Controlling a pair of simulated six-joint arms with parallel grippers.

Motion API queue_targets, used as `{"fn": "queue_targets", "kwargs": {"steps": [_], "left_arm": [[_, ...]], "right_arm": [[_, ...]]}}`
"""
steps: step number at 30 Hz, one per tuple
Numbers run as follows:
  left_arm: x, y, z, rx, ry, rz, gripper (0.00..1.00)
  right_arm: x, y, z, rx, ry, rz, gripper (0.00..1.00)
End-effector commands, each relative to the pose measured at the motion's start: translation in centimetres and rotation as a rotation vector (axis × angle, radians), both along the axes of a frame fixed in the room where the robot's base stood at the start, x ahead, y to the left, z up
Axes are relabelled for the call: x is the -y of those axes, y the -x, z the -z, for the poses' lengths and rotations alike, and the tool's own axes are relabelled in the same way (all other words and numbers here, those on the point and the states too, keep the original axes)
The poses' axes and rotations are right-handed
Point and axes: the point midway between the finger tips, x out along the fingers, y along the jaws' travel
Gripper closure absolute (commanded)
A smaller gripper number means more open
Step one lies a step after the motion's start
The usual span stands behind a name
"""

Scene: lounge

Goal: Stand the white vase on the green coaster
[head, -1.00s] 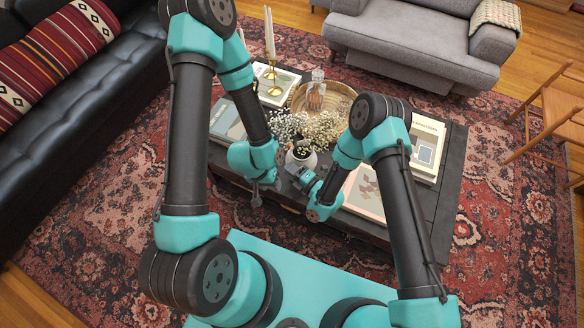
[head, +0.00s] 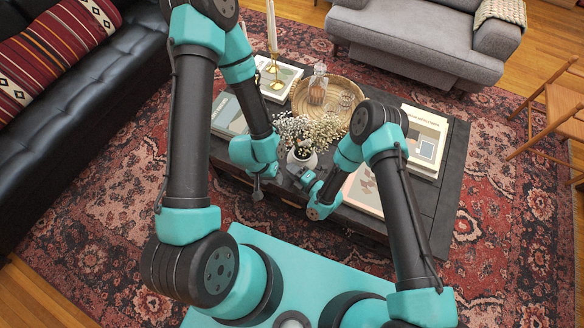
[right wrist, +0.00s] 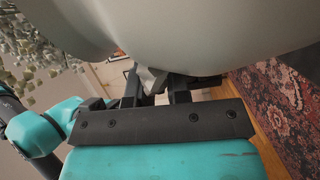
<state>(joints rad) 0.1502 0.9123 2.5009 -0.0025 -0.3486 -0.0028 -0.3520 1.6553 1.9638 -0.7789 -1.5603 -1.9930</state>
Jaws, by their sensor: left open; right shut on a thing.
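The white vase (head: 303,161), holding sprays of small pale flowers, is at the near edge of the dark coffee table in the head view. My right gripper (head: 298,172) is shut on it from the near side. In the right wrist view the vase's pale rounded body (right wrist: 190,35) fills the top, with the dark fingers of my right gripper (right wrist: 155,78) at it. The vase looks upright; I cannot tell whether its base touches the table. My left gripper (head: 257,192) is open and empty, left of the vase. I cannot make out the green coaster; arms and flowers cover part of the table.
The coffee table (head: 437,205) also holds a round woven tray (head: 300,103) with a glass decanter (head: 317,86), books (head: 424,140) at right, and candlesticks (head: 272,70) at back left. My arms cross the table's near side. A grey armchair (head: 420,40) stands behind.

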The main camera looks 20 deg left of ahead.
Motion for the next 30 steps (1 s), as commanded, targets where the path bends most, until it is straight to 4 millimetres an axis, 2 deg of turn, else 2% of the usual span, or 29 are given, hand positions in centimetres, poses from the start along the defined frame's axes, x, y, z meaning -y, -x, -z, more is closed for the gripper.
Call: {"fn": "queue_targets", "kwargs": {"steps": [9, 10, 17, 27, 30], "left_arm": [[0.00, 0.00, 0.00, 0.000, 0.000, 0.000, 0.57], [0.00, 0.00, 0.00, 0.000, 0.000, 0.000, 0.57], [0.00, 0.00, 0.00, 0.000, 0.000, 0.000, 0.57], [0.00, 0.00, 0.00, 0.000, 0.000, 0.000, 0.57], [0.00, 0.00, 0.00, 0.000, 0.000, 0.000, 0.57]], "right_arm": [[-0.05, -0.13, 0.05, 0.005, -0.003, 0.000, 1.00], [0.00, -0.01, 0.18, 0.000, 0.000, 0.000, 0.80], [0.02, -0.06, 0.17, 0.000, 0.000, 0.002, 0.58], [0.02, -0.07, -0.12, 0.001, 0.000, 0.002, 0.58], [0.70, 0.10, -0.03, -0.001, 0.000, 0.004, 0.58]]}}
